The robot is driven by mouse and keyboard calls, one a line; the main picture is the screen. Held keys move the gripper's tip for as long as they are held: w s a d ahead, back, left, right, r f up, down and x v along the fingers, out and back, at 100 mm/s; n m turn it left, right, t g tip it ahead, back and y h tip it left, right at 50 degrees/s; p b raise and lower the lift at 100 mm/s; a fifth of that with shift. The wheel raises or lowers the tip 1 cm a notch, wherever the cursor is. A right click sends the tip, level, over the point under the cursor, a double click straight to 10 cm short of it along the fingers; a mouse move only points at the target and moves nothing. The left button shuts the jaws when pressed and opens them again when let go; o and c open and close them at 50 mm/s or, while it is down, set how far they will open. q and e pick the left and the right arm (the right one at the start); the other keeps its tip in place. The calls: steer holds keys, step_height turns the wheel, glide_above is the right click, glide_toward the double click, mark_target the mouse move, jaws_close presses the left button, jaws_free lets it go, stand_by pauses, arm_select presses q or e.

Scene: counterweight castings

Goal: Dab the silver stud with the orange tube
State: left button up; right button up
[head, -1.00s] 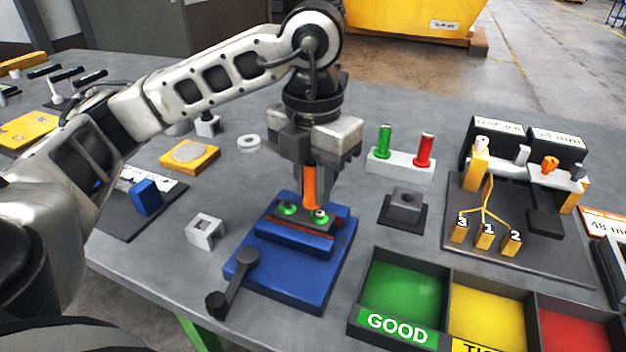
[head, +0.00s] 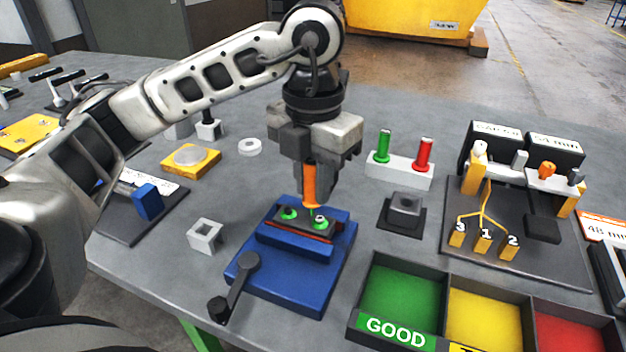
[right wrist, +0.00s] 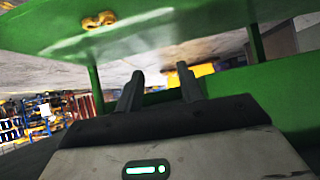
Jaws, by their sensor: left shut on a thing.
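My left gripper (head: 312,172) is shut on the orange tube (head: 309,186), which is upright with its nozzle pointing down. The nozzle is just above the dark casting in the blue fixture (head: 290,285). Two studs with green around them show on the casting. The silver stud (head: 320,219) is the right one, just right of and below the nozzle in the head view. The other stud (head: 289,213) is to the left. I cannot tell whether the nozzle touches anything. My right gripper (right wrist: 158,85) is open and empty in the right wrist view, near green metal framework.
A white stand holds a green plug (head: 383,146) and a red plug (head: 424,154). A dark block (head: 404,207) sits right of the fixture. The sorting tray (head: 447,300) is at the front right.

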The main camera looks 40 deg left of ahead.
arm_select(q)
step_height(320, 180, up, 2)
steer(key=shift+p, duration=0.55)
steer(key=shift+r+p, duration=0.9)
steer(key=shift+r, duration=0.4)
